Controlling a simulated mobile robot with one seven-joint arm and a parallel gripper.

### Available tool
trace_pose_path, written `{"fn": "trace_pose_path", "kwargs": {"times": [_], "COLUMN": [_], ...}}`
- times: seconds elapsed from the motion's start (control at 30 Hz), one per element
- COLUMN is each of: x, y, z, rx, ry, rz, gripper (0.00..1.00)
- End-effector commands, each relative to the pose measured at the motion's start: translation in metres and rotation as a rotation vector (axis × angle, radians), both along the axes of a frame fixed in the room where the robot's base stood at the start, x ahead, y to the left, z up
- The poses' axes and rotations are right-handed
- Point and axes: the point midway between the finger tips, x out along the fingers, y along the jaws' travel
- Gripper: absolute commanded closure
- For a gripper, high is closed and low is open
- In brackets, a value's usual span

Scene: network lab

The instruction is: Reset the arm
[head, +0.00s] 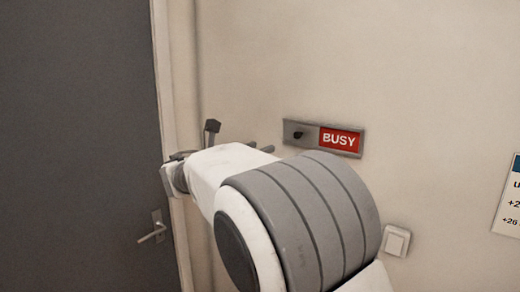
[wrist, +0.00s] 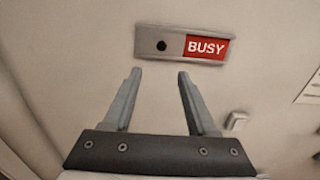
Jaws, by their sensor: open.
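My gripper (wrist: 158,75) is open in the wrist view, its two grey fingers apart with nothing between them. Beyond and a little above the fingertips is a wall sign (wrist: 183,44) with a red BUSY field and a dark round knob (wrist: 161,45) at its left. In the head view my white and grey arm reaches up and left across the middle. It hides most of my gripper there. The same sign (head: 323,138) shows just above the arm. I cannot tell whether the fingers touch the wall.
A grey door (head: 75,140) with a lever handle (head: 153,234) is at the left, in a pale frame (head: 176,130). A white wall switch (head: 396,241) is right of the arm. A paper notice (head: 508,200) hangs at the right edge. The wall above the sign is bare.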

Motion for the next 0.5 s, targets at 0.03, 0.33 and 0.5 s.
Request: {"fn": "trace_pose_path", "kwargs": {"times": [0.03, 0.33, 0.5], "x": [0.0, -0.016, -0.064], "y": [0.0, -0.05, -0.128], "z": [0.0, -0.006, -0.029], "rx": [0.0, 0.186, 0.564], "ry": [0.0, 0.008, -0.007], "rz": [0.0, -0.074, -0.239], "gripper": [0.42, 0.42, 0.42]}}
